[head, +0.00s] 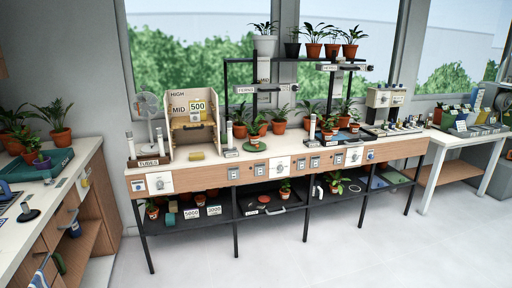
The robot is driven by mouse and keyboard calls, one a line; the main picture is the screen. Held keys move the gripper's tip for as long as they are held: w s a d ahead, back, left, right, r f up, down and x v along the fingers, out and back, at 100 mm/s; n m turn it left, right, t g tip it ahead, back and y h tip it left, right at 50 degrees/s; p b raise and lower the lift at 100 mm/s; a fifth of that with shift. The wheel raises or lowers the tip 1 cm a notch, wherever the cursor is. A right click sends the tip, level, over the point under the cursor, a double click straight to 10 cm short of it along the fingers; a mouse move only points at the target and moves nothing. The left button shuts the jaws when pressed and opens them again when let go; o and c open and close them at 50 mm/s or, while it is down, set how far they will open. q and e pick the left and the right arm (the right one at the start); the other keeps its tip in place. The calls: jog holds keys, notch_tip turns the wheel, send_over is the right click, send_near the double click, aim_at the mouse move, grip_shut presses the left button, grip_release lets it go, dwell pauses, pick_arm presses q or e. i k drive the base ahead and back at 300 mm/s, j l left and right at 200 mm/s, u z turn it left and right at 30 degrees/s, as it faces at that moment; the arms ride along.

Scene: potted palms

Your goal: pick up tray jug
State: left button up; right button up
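I cannot make out a jug for certain. A blue object (5,189), perhaps a jug, is cut off by the left edge on the left counter. Neither of my grippers is in view.
A long bench (215,175) with a lower shelf stands ahead, holding potted palms, a fan (149,106) and a wooden box marked MID and 500 (178,103). The left counter (68,184) has wooden fronts. A white table (470,139) stands right. The grey floor (330,255) is clear.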

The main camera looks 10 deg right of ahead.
aim_at(318, 191)
jog(key=i+l, duration=0.55)
jog(key=l, duration=0.2)
jog(key=i+l+u, duration=0.1)
jog(key=i+l, duration=0.45)
jog(key=l, duration=0.25)
jog(key=i+l, duration=0.3)
jog(key=i+l+u, duration=0.1)
jog(key=i+l, duration=0.15)
jog(key=l, duration=0.25)
jog(key=i+l, duration=0.25)
jog(key=l, duration=0.15)
